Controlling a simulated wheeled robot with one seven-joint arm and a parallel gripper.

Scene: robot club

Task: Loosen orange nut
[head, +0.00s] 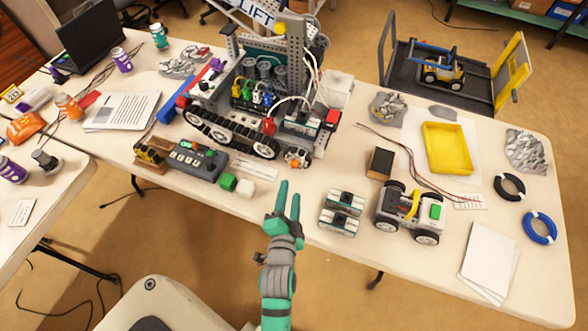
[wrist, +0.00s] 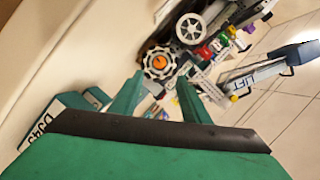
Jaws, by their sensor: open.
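The orange nut (head: 296,163) sits low on the front corner of the large tracked robot (head: 262,95), near the table's front edge. In the wrist view the orange nut (wrist: 159,62) shows as an orange centre inside a pale scalloped ring, just beyond the fingertips. My gripper (head: 288,190) is in front of the nut, its two green fingers apart and pointing toward it. In the wrist view my gripper (wrist: 158,88) is open and empty, with a gap between the fingertips and the nut. Whether anything lies behind the nut is hidden.
Two teal-grey battery packs (head: 341,212) and a small wheeled robot (head: 410,210) stand to the right of my gripper. A yellow tray (head: 447,148) is farther right.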

